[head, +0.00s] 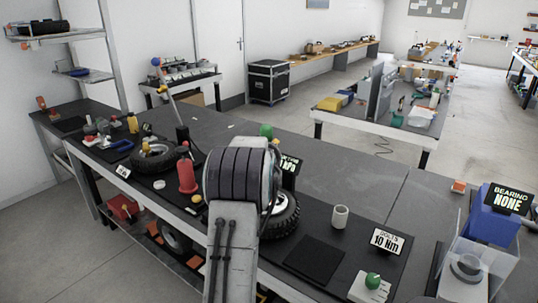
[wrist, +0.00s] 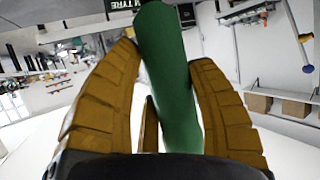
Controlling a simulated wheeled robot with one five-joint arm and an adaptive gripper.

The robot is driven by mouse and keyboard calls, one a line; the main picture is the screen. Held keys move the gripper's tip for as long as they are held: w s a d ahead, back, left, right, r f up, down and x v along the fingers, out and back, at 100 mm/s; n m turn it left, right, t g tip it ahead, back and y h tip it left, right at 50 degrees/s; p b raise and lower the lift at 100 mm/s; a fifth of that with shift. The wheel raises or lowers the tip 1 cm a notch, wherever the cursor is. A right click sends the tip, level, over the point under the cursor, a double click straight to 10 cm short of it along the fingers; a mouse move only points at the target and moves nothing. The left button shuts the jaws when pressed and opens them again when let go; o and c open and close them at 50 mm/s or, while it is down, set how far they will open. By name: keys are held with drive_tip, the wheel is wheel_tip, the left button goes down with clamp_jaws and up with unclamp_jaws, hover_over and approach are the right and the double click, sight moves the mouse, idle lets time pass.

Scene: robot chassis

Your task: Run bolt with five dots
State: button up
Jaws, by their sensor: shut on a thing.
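My gripper (wrist: 165,85) has its ribbed yellow-brown fingers on both sides of a long green cylinder (wrist: 165,75), which looks like a tool handle. In the head view my own arm hides the gripper, and a green piece (head: 266,131) shows just above the arm. A wheel with a black tyre (head: 285,218) stands on the bench behind my arm, mostly hidden. A sign reading BOLTS 10 Nm (head: 387,240) stands at the bench's front right. No bolt or dot markings can be made out.
The dark bench (head: 345,185) has free room behind the pale cup (head: 340,217). A green-knobbed box (head: 371,285) is at the front edge. A clear bin (head: 478,262) and BEARING NONE sign (head: 508,200) stand right. A red bottle (head: 187,175) and another tyre (head: 153,157) stand left.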

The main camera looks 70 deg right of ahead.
drive_tip(key=shift+r+b, duration=0.1)
drive_tip(key=shift+b, duration=0.2)
wheel_tip(320, 180, down, 5)
drive_tip(key=b, duration=0.6)
drive_tip(key=shift+f, duration=0.2)
drive_tip(key=shift+a+f+b, duration=0.1)
drive_tip(key=shift+f+b, duration=0.4)
drive_tip(key=shift+f, duration=0.15)
idle(1.0)
drive_tip(key=shift+r, duration=0.1)
drive_tip(key=shift+r+p, duration=1.65)
drive_tip(key=shift+r, duration=1.25)
